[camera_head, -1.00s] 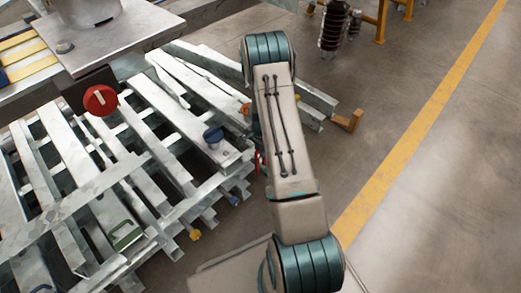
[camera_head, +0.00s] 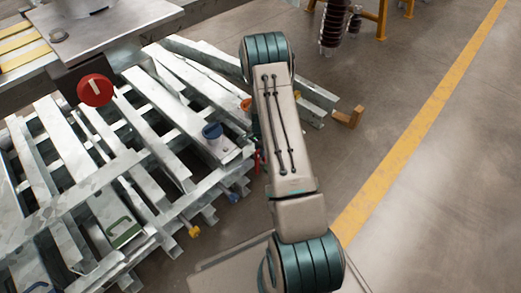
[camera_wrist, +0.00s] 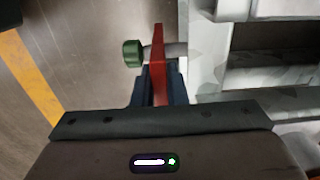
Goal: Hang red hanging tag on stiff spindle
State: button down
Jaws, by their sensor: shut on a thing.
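My gripper (camera_wrist: 157,88) is shut on the red hanging tag (camera_wrist: 158,58), which shows edge-on as a thin upright strip in the wrist view. A short grey spindle (camera_wrist: 178,50) sticks out from the metal frame on the right, and a green knob (camera_wrist: 133,53) shows on its line at the left. The tag stands across this line between knob and frame. I cannot tell whether the spindle passes through the tag or lies behind it. In the head view my arm hides the gripper; a sliver of red (camera_head: 257,162) shows beside the arm.
Galvanised metal frames (camera_head: 65,150) fill the left of the head view. They bear a red round knob (camera_head: 95,90), a blue knob (camera_head: 212,131), a yellow knob (camera_head: 194,232) and a green handle (camera_head: 124,232). Open floor (camera_head: 450,170) with a yellow line lies to the right.

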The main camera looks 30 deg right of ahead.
jog(key=shift+f+b, duration=1.3)
jog(key=shift+f, duration=0.75)
jog(key=c, duration=1.4)
grip_release()
jog(key=shift+o, duration=0.2)
notch_tip(320, 180, up, 14)
jog(key=p, duration=0.6)
jog(key=shift+f, duration=0.1)
